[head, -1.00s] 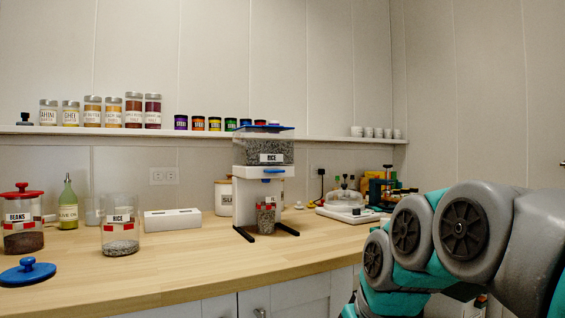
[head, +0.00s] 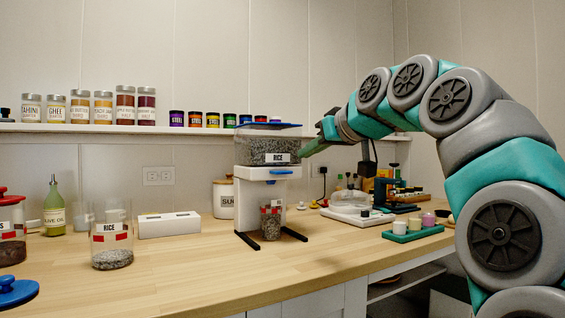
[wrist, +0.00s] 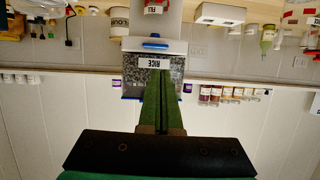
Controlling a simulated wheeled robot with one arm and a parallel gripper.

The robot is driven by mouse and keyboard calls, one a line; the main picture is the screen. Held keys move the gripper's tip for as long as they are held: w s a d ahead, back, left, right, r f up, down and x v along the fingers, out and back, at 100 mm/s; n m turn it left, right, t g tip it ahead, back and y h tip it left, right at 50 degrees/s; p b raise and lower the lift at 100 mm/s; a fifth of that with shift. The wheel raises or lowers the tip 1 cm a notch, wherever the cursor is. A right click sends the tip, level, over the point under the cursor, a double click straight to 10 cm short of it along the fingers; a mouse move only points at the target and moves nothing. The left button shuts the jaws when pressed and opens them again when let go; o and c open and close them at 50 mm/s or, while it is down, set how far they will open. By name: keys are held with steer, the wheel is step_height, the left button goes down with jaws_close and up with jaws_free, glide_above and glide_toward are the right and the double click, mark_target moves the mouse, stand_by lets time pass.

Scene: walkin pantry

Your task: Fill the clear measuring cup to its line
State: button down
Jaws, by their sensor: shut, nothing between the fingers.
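The rice dispenser (head: 267,174) is a white stand with a clear hopper (head: 267,146) of grey grain, a blue lid and a blue tab (head: 281,172). A small clear cup (head: 270,222) with a red-and-white band stands under it, with grey grain inside; its exact level against the line is hard to tell. My gripper (head: 306,150) is shut and empty, its green fingers pointing at the hopper's right front, above the tab. In the upside-down wrist view my gripper (wrist: 164,78) overlaps the hopper by its RICE label; whether it touches is unclear.
A lidless RICE jar (head: 111,246) and a blue lid (head: 15,292) are at the left, by a beans jar and an oil bottle (head: 54,210). A white box (head: 169,225) lies behind. A green tray (head: 412,233) is at the right. The front counter is clear.

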steer(key=r, duration=0.1)
steer(key=w+r, duration=0.1)
steer(key=r+t, duration=0.1)
steer(key=shift+w+r, duration=0.3)
steer(key=p, duration=0.2)
glide_above(281, 172)
steer(key=d, duration=0.2)
steer(key=shift+s+a+f, duration=0.1)
steer(key=shift+a+f, duration=0.05)
steer(key=shift+f, duration=0.5)
steer(key=shift+a+f, duration=0.1)
steer(key=shift+f, duration=0.9)
steer(key=shift+f+b, duration=0.5)
steer(key=shift+f, duration=1.1)
